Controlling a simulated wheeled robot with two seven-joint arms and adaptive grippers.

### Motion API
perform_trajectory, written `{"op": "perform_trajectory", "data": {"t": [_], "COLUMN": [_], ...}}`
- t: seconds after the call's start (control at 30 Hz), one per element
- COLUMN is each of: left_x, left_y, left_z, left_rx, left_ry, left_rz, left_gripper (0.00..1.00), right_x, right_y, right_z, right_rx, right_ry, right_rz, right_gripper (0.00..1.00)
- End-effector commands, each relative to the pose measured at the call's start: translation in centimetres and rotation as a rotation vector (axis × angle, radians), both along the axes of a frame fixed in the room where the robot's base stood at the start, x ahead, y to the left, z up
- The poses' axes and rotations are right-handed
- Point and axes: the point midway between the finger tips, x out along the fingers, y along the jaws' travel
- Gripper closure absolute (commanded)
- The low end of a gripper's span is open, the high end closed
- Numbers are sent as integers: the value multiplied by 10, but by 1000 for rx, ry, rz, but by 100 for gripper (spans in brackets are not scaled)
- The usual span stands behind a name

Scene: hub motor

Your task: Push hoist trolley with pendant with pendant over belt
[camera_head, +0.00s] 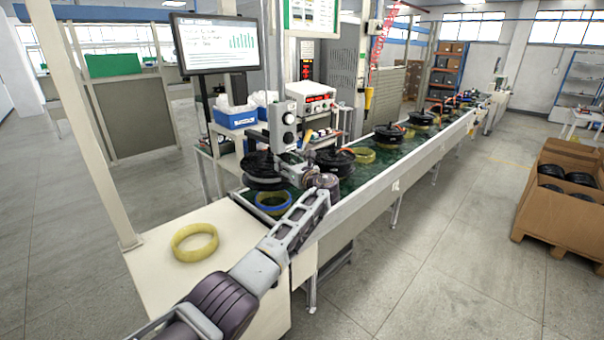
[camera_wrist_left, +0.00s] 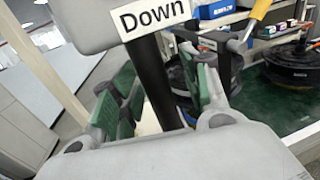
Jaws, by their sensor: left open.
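The pendant (camera_head: 283,124), a grey box with round buttons, hangs at the near end of the belt (camera_head: 372,176). A grey vertical pole (camera_head: 270,60) runs up above it and out of the picture; the trolley is not visible. My left gripper (camera_head: 287,168) is at the pendant's lower end, over the belt's near end. In the left wrist view the pendant's grey body with a "Down" label (camera_wrist_left: 153,16) is at the top. A black rod (camera_wrist_left: 157,85) passes between the open green-padded fingers of my left gripper (camera_wrist_left: 165,92); contact is unclear. My right gripper is out of view.
Black hub motors (camera_head: 335,160) and yellow rings (camera_head: 363,156) sit along the belt. A blue ring (camera_head: 272,202) lies near its end. A yellow ring (camera_head: 195,243) lies on the white table (camera_head: 165,268). A cardboard box (camera_head: 560,215) stands right, with free floor between.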

Motion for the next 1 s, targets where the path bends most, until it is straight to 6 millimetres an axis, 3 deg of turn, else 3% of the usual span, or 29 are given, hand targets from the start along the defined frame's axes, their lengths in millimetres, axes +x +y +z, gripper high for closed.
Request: {"op": "perform_trajectory", "data": {"t": [1.0], "left_x": [-78], "left_y": [-64], "left_z": [0], "left_rx": [0], "left_ry": [0], "left_rz": [-3], "left_gripper": [54], "right_x": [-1], "right_y": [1], "right_z": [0], "right_rx": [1], "right_ry": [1], "right_rz": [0], "right_gripper": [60]}}
